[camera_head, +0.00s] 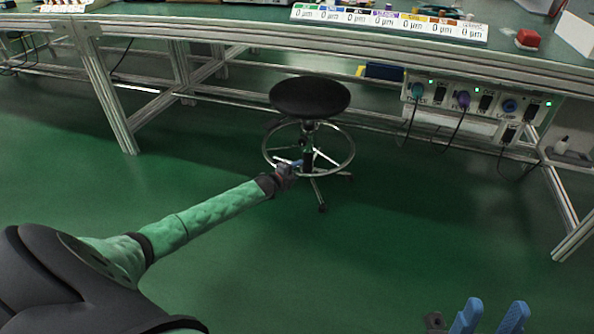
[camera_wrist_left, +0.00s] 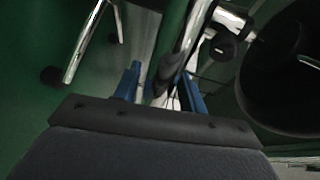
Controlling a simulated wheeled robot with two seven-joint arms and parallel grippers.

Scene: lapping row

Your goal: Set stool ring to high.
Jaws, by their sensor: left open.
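The stool (camera_head: 310,97) has a round black seat, a dark column and a chrome foot ring (camera_head: 347,143) around that column, below the seat. My left gripper (camera_head: 298,163) is at the near side of the ring, close to the column. In the left wrist view my left gripper (camera_wrist_left: 160,75) has its two blue fingers apart, with a dark bar and chrome tube showing between and beyond them. I cannot tell whether they touch. A dark knob (camera_wrist_left: 222,46) shows beside the tube, and the dark seat (camera_wrist_left: 275,85) fills the right. My right gripper (camera_head: 490,316) is open and empty.
A long workbench (camera_head: 230,30) stands behind the stool, with metal legs and low rails. A power panel (camera_head: 480,102) with plugs and hanging cables is under it at the right. The green floor (camera_head: 400,240) in front is clear.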

